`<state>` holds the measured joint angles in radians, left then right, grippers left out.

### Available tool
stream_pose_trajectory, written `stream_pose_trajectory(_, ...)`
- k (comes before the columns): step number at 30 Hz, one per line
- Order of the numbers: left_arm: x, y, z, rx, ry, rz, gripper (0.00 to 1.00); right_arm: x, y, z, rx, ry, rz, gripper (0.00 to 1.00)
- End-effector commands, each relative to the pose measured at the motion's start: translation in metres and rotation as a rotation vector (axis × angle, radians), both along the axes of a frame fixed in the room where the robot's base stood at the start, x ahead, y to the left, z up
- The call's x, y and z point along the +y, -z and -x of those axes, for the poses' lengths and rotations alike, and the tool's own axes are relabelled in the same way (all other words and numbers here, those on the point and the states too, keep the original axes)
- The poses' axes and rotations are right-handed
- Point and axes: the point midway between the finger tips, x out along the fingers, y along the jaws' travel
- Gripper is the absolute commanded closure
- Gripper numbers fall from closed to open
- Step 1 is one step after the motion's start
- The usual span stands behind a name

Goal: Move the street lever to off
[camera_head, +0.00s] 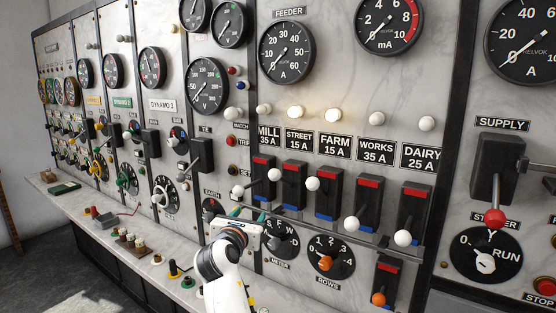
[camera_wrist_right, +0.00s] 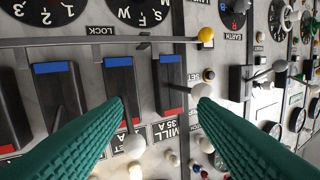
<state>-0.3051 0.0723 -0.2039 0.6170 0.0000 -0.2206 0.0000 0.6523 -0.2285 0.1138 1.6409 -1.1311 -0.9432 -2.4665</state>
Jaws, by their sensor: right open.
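The street lever (camera_head: 274,174) has a white knob and stands out from its black switch body (camera_head: 295,190), with red above and blue below; its knob sits raised, like the farm knob (camera_head: 312,184). The STREET lamp (camera_head: 296,112) glows. My right gripper (camera_head: 248,217) is open and empty, below the mill and street switches. In the inverted right wrist view its green fingers (camera_wrist_right: 161,100) spread apart. The street knob (camera_wrist_right: 133,145) shows beyond the left fingertip, and the mill knob (camera_wrist_right: 205,90) lies by the right fingertip. My left gripper is out of view.
The mill knob (camera_head: 238,189), works knob (camera_head: 352,223) and dairy knob (camera_head: 403,238) hang lower. A lock bar (camera_wrist_right: 100,42) with a yellow knob (camera_wrist_right: 205,35) runs below the switches. Dials and the marble shelf (camera_head: 130,220) lie close by.

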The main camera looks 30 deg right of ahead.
Motion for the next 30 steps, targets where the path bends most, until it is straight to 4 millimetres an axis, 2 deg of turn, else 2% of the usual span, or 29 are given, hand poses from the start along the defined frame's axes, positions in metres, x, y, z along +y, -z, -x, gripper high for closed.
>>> stream_pose_trajectory(1,0.0,-0.009,0.0,0.001,0.0,0.0,0.64,-0.007,-0.034,0.01,0.007,0.037,0.04,0.47)
stream_pose_trajectory(3,0.001,-0.012,0.0,0.0,0.0,-0.001,0.64,-0.015,-0.058,0.021,0.031,0.079,0.088,0.47)
stream_pose_trajectory(6,0.003,-0.014,-0.001,-0.001,0.0,-0.004,0.64,-0.022,-0.076,0.029,0.051,0.112,0.123,0.47)
stream_pose_trajectory(11,0.007,-0.02,-0.004,-0.005,-0.002,-0.008,0.64,-0.035,-0.08,0.022,0.063,0.121,0.135,0.47)
stream_pose_trajectory(24,0.007,-0.047,-0.007,-0.011,-0.003,-0.009,0.64,-0.1,-0.08,-0.029,0.061,0.118,0.133,0.47)
stream_pose_trajectory(30,0.007,-0.051,-0.007,-0.011,-0.003,-0.008,0.64,-0.114,-0.078,-0.041,0.059,0.116,0.133,0.47)
